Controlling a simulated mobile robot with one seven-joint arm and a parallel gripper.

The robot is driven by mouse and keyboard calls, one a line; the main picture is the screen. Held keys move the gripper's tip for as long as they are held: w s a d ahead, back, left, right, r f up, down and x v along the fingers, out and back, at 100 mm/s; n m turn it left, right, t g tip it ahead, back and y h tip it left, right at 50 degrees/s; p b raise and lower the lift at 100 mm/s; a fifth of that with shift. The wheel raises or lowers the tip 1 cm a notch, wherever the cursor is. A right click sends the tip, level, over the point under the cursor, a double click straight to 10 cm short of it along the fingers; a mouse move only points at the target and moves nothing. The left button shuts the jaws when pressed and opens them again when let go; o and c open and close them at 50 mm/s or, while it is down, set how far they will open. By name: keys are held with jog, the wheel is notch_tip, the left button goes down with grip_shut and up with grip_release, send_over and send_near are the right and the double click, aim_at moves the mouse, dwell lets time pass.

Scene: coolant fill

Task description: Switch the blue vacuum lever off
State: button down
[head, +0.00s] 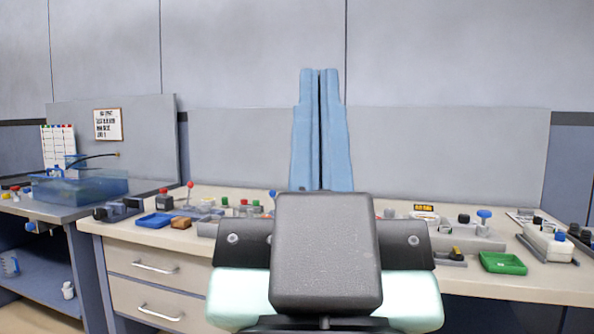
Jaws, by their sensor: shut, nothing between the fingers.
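My gripper (320,76) fills the middle of the head view. Its two long light-blue fingers point up and are shut together, with nothing held. Its dark wrist hides the middle of the bench. A blue knob (484,213) on a short stem stands on a grey block right of my gripper. A small blue tip (272,193) shows just left of my gripper, partly hidden. A blue part (75,160) also shows at the tank on the far left. I cannot tell which of these is the vacuum lever, or its position.
A beige bench (150,240) with drawers runs across the view. A blue tank (85,187) stands on the left side table. A grey panel backs the bench.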

notch_tip(320, 180, up, 28)
jog(key=p, duration=2.4)
jog(key=shift+f+p, duration=0.2)
jog(key=shift+p, duration=0.2)
